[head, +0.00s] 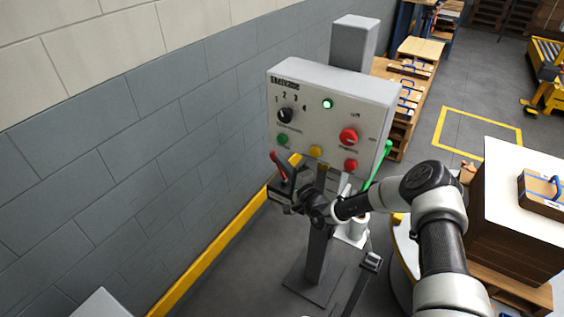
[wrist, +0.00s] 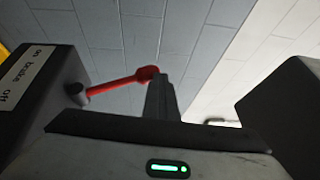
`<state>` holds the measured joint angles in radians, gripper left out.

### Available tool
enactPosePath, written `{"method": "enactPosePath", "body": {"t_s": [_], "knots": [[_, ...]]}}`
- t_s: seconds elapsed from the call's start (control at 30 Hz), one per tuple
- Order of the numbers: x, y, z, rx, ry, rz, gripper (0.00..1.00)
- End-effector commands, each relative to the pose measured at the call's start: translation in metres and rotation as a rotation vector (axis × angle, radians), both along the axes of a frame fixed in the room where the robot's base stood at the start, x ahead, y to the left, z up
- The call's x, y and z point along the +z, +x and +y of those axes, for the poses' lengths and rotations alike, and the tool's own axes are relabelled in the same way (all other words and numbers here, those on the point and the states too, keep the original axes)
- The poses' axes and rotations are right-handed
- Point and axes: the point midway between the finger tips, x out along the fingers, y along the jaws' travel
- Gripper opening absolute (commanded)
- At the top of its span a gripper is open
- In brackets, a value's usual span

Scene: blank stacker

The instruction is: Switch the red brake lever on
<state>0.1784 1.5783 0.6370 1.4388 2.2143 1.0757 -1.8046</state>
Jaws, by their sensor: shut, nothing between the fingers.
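The red brake lever (head: 278,166) stands up, leaning to the left, below the left side of the control panel. In the wrist view the lever (wrist: 112,84) runs from its pivot on a dark box (wrist: 42,92) to a round red knob. A white label on the box reads "on", "brake", "off". My gripper (wrist: 160,80) is shut and empty, its fingertips overlapping the knob's right edge in the picture; I cannot tell whether they touch. In the head view my gripper is close to the lever's base, and its fingertips are hard to make out.
The grey control panel (head: 325,127) stands on a post above my gripper, with a black dial, coloured buttons and a lit green lamp. A green lever (head: 379,163) is at its right. A block wall (head: 130,140) is close on the left. A carton stack (head: 510,210) stands right.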

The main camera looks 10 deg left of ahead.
Motion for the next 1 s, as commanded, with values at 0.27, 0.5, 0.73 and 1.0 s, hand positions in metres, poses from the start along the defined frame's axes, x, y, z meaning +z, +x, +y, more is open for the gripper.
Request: {"method": "enactPosePath", "body": {"t_s": [0.27, 0.5, 0.73, 1.0], "knots": [[0.007, 0.000, 0.003, 0.002, 0.007, -0.009, 0.00], [0.002, -0.026, -0.024, 0.002, 0.004, -0.005, 0.00], [-0.006, -0.068, -0.065, -0.001, 0.004, -0.001, 0.00], [-0.012, -0.109, -0.106, -0.002, 0.003, -0.001, 0.00]]}}
